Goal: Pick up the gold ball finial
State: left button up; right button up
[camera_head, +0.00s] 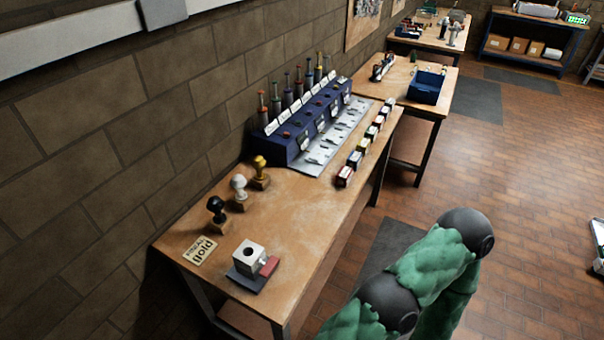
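The gold ball finial (260,161) stands upright on a small wooden block near the wall side of the near workbench (290,225). A white finial (239,182) and a black finial (216,205) stand on like blocks in a row with it, toward the near left. A pale card (200,250) with dark lettering lies by the black one. A white block with a round hole (249,254) sits on a dark plate with a red piece beside it. Neither gripper is in view. A green-sleeved arm of mine shows at lower right.
A blue rack (293,148) with several upright tools and a grey tray (342,135) stand behind the finials. Several small boxes (345,175) line the bench's right edge. The bench middle is clear. A second table with a blue bin (427,87) stands farther back.

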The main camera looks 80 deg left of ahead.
aim_at(259, 162)
jog(key=i+u, duration=0.2)
jog(key=i, duration=0.2)
jog(key=i+l+u, duration=0.2)
jog(key=i, duration=0.2)
jog(key=i+u, duration=0.2)
jog(key=u, duration=0.25)
jog(key=i+u, duration=0.25)
jog(key=u, duration=0.25)
jog(key=i+u, duration=0.2)
jog(key=u, duration=0.25)
jog(key=i+l+u, duration=0.15)
jog(key=u, duration=0.35)
jog(key=i+u, duration=0.1)
jog(key=u, duration=0.35)
jog(key=i+l+u, duration=0.1)
jog(key=u, duration=0.3)
jog(key=l+u, duration=0.2)
jog(key=u, duration=0.25)
jog(key=i+l+u, duration=0.1)
jog(key=u, duration=0.35)
jog(key=l+u, duration=0.25)
jog(key=u, duration=0.15)
